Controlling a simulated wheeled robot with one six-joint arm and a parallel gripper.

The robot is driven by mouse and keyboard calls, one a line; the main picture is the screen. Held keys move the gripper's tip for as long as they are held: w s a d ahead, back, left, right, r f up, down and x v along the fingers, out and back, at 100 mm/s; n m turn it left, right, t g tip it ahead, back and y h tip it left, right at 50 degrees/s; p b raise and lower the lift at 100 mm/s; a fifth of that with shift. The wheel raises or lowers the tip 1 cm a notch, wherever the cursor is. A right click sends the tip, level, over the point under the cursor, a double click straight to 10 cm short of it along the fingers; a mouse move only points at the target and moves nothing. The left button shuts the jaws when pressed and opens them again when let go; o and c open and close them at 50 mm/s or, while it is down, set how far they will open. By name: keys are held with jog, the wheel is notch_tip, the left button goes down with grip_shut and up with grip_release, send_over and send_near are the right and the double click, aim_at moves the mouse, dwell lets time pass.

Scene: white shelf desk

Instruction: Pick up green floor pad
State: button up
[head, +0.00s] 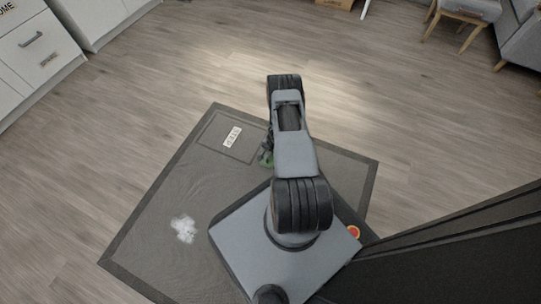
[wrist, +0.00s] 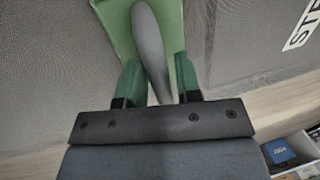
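A flat green pad (wrist: 122,28) lies at the top of the wrist view, over the dark grey mat, with a curved grey strip (wrist: 149,42) running down from it like a handle. My gripper (wrist: 158,70) has two green fingers, one on each side of the grey strip. The strip fills most of the space between them, and I cannot tell whether they press on it.
The dark grey floor mat (head: 150,222) carries a white label (head: 232,137) and a whitish spill patch (head: 184,229). White drawers (head: 38,50) stand at upper left. A chair (head: 466,12) and sofa are at upper right. Wooden floor between is clear.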

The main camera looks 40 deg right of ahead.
grip_shut()
